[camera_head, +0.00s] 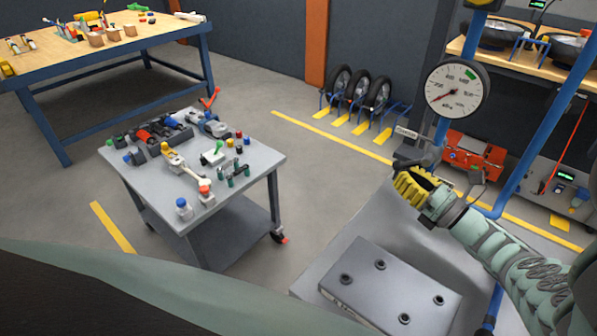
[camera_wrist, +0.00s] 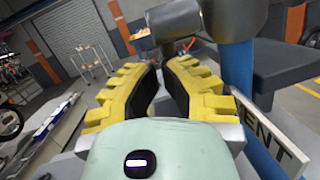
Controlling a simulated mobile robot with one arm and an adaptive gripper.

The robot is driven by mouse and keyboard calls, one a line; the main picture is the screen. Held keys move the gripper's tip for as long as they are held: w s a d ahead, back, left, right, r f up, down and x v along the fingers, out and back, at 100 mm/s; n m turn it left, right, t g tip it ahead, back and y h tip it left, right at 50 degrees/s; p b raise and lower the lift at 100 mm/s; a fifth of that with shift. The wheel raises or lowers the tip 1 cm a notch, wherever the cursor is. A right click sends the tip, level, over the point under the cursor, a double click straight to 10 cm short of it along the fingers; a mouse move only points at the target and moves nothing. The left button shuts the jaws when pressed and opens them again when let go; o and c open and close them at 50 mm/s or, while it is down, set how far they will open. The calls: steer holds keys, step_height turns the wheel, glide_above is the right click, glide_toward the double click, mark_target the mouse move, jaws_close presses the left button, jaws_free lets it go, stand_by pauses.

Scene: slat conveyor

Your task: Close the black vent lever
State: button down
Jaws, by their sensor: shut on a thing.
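My gripper (camera_head: 416,186) has yellow fingers with black inner pads and is beside the blue upright pipe, below the gauge. A short black piece (camera_head: 401,163), which looks like the black vent lever, shows at the fingertips, partly hidden by them. In the wrist view the two fingers (camera_wrist: 166,72) converge close to a grey round valve body (camera_wrist: 174,22) on the blue pipe (camera_wrist: 238,68). The fingers are shut on the lever, but the grip itself is mostly hidden. A white plate marked VENT (camera_wrist: 272,138) is right of the gripper. The lever's exact angle cannot be told.
A round pressure gauge (camera_head: 456,89) stands just above my gripper. A slanting blue pipe (camera_head: 545,110) is at its right. A grey block with bolts (camera_head: 390,290) lies below. A grey cart (camera_head: 258,163) with parts stands left, with open floor between.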

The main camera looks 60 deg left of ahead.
steer(key=shift+s+a+r+y+b, duration=0.1)
steer(key=shift+s+a+y+b, duration=0.05)
steer(key=shift+a+y+b, duration=0.3)
stand_by(0.6)
steer(key=shift+d+r, duration=0.1)
steer(key=shift+a+r+b, duration=0.3)
steer(key=shift+a+b, duration=0.05)
steer(key=shift+b, duration=0.6)
steer(key=shift+s+a+r+y+b, duration=0.2)
steer(key=shift+a+r+y+b, duration=0.15)
steer(key=shift+y+b, duration=0.35)
stand_by(0.8)
steer(key=shift+d, duration=0.15)
